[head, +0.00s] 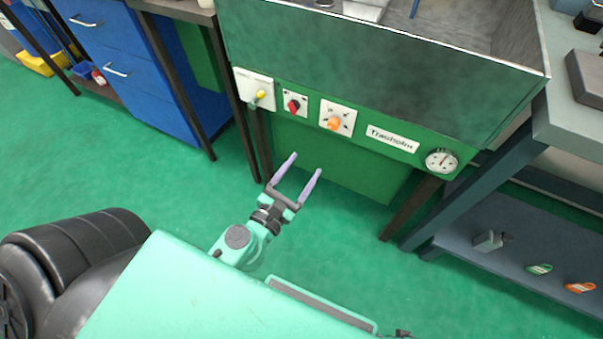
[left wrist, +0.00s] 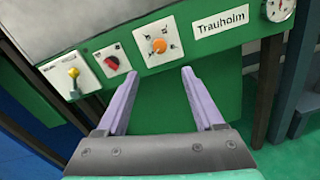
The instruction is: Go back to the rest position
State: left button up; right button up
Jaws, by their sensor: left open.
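My left gripper (head: 302,178) is open and empty, with its two purple fingers apart in front of the green machine panel (head: 320,178). In the left wrist view its fingers (left wrist: 159,95) point at the panel below the controls, touching none of them. The panel carries a lever with a yellow knob (head: 260,95), a red rotary switch (head: 294,104), an orange knob (head: 334,123) on a white plate, a Trauholm label (head: 392,138) and a round gauge (head: 441,160). The lever (left wrist: 73,73) and orange knob (left wrist: 158,46) also show in the left wrist view. My right gripper is not in view.
A metal tray (head: 400,60) tops the machine. A blue drawer cabinet (head: 150,75) stands to the left. A grey bench (head: 575,120) stands to the right, with small parts on its lower shelf (head: 510,240). The green floor (head: 150,185) between me and the machine is clear.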

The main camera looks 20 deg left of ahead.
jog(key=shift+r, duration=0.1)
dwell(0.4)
pick_arm(q)
jog(key=s+a+f+m+g+p, duration=0.1)
jog(key=s+f+m+g+p, duration=0.45)
jog(key=f+m, duration=0.45)
jog(key=s+a+f+m+g+p, duration=0.1)
jog(key=s+f+m+g+p, duration=0.4)
jog(key=f+m, duration=0.5)
jog(key=s+a+f+m+g+y+p, duration=0.1)
jog(key=s+a+f+m+g+p, duration=0.2)
jog(key=s+m, duration=0.4)
jog(key=s+a+f+m+g+p, duration=0.3)
jog(key=s+m, duration=0.4)
jog(key=s, duration=0.3)
jog(key=a+f+p, duration=0.1)
jog(key=a+p, duration=0.1)
jog(key=shift+s+a+f+m+y, duration=0.2)
jog(key=shift+a+m+y, duration=0.1)
jog(key=shift+y, duration=0.1)
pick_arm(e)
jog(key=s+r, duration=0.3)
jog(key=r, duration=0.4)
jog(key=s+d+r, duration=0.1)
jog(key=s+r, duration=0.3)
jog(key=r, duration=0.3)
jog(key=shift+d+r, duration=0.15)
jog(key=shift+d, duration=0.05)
